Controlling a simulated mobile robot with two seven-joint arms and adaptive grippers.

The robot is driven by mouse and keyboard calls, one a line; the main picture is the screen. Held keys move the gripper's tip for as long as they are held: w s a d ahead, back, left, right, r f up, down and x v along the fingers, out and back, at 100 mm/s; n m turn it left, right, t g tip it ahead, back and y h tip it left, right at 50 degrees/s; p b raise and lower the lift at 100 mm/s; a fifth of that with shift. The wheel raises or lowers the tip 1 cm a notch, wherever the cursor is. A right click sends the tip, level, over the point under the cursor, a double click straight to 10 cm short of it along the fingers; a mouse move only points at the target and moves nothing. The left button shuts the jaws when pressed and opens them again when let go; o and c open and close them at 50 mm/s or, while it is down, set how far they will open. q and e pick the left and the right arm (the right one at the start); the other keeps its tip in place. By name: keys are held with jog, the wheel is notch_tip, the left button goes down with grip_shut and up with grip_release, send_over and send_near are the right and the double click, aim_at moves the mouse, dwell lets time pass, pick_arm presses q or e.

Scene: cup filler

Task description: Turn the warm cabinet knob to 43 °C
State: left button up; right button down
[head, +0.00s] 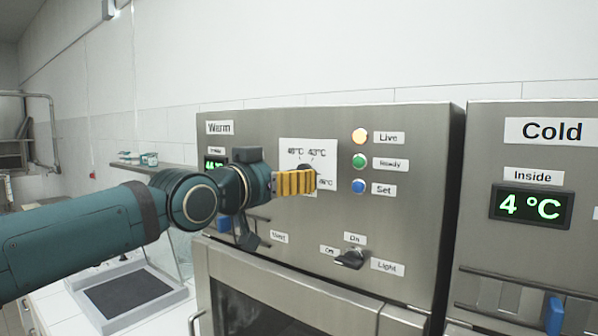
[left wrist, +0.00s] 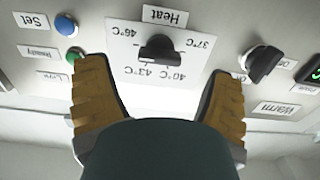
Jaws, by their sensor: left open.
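The warm cabinet (head: 420,150) has a white dial plate with 40°C, 43°C and 46°C marks visible in the head view. The black heat knob (left wrist: 160,47) sits on this plate, which shows upside down in the left wrist view with 37, 40, 43 and 46°C marks. In the head view the knob (head: 305,168) is mostly hidden by my fingers. I cannot tell exactly where its pointer stands. My left gripper (head: 295,183) is open in front of the dial. Its orange ribbed fingers (left wrist: 156,66) are spread wide to either side of the knob, with gaps visible. My right gripper is not in view.
Yellow, green and blue lights (head: 358,161) sit right of the dial. A light switch knob (head: 352,258) is below it. Another black knob (left wrist: 262,62) is beside the dial in the left wrist view. The Cold cabinet (head: 530,160) stands at the right.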

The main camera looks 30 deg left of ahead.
pick_arm(q)
jog(key=shift+w+d, duration=0.2)
jog(key=shift+w, duration=1.9)
jog(key=c, duration=1.2)
